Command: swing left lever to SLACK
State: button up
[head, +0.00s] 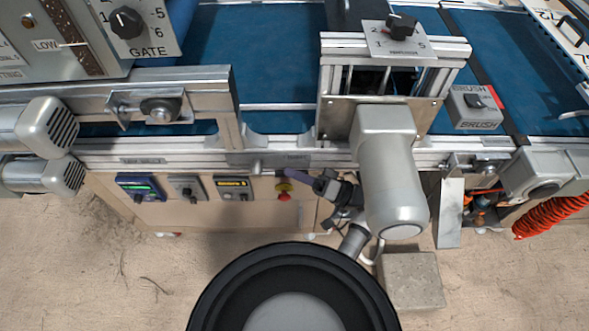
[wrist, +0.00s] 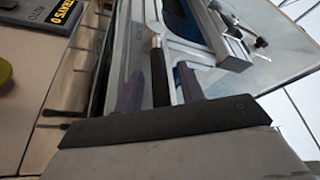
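My gripper shows in the head view (head: 286,174) as purple fingers reaching left from a black wrist, close to the front rail of the machine. In the wrist view, the two purple fingers (wrist: 158,78) are apart. A lever with a dark handle (wrist: 159,76) stands between them, with a visible gap on each side. In the head view, a short grey lever end (head: 257,167) sticks out below the rail, just left of the fingertips. I cannot read the lever's position marking; the plate by it is too small and dark.
Below the rail are a blue-screen box (head: 140,188), a grey switch box (head: 187,189), a yellow-labelled counter (head: 236,187) and a red stop button (head: 283,190). A large grey motor (head: 384,140) hangs right of my gripper. The blue belt (head: 270,50) lies behind the rail.

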jog(key=shift+a, duration=0.2)
jog(key=shift+c, duration=0.2)
grip_shut()
jog(key=shift+w+f+b, duration=0.15)
jog(key=shift+f+b, duration=0.05)
jog(key=shift+b, duration=0.15)
